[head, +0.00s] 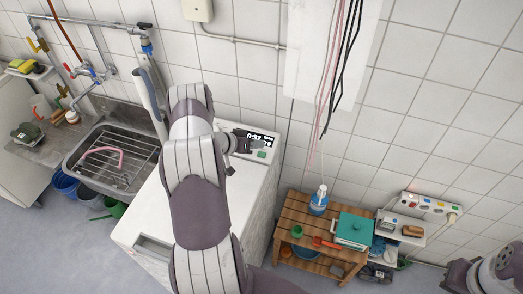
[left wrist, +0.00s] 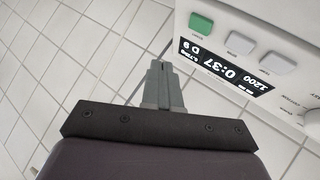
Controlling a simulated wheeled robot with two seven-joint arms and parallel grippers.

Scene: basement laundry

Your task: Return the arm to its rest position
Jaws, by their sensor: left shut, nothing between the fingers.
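My left arm reaches up over the white washing machine (head: 145,215) in the head view. My left gripper (head: 245,145) is at the machine's control panel, beside the lit display (head: 258,136) and the green button (head: 262,154). In the left wrist view the gripper (left wrist: 157,66) is shut with its fingertips together and nothing between them. There the display (left wrist: 225,70) reads 0:37, with the green button (left wrist: 201,24) near it. The fingers look apart from the panel in that view. A part of my right arm (head: 495,272) shows at the lower right of the head view; its gripper is out of the picture.
A sink (head: 82,140) with a wire rack stands left of the machine, with pipes and taps above. A wooden bench (head: 292,212) with a spray bottle (head: 319,198) and a teal box (head: 353,230) stands to the right. Cables (head: 340,65) hang above. Tiled wall closes the back.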

